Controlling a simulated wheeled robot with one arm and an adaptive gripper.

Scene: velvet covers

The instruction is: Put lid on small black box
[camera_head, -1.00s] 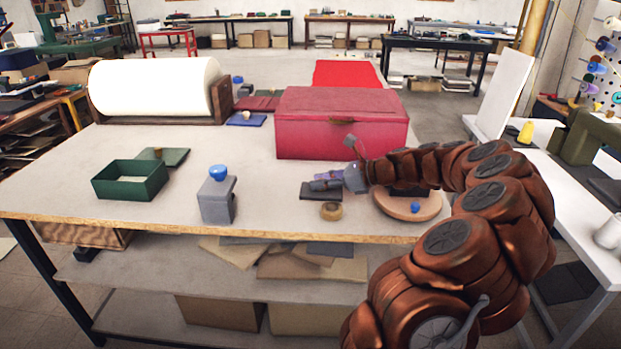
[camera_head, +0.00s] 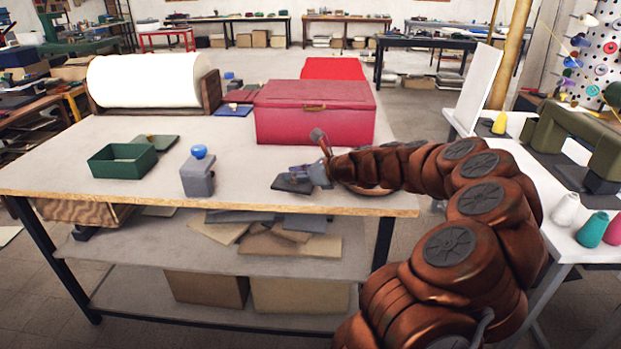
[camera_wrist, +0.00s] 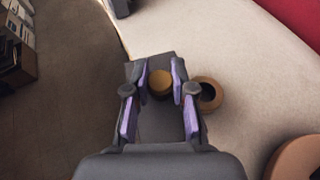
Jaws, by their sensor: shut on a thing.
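My gripper (camera_head: 312,175) is shut on the knob of a flat dark lid (camera_head: 292,185), near the front edge of the worktable. In the wrist view the brass-coloured knob (camera_wrist: 160,83) sits between the purple finger pads of my gripper (camera_wrist: 160,90). The lid (camera_wrist: 150,122) lies beneath the fingers, and in the head view it looks tilted. I cannot clearly make out the small black box now. My arm hides much of the round wooden board (camera_head: 372,190), whose rim also shows in the wrist view (camera_wrist: 296,165).
A tan ring (camera_wrist: 214,105) lies right beside the lid. A grey block with a blue knob (camera_head: 197,180), an open green box (camera_head: 118,163) and a red chest (camera_head: 315,115) stand on the worktable (camera_head: 245,192). The tabletop between grey block and lid is clear.

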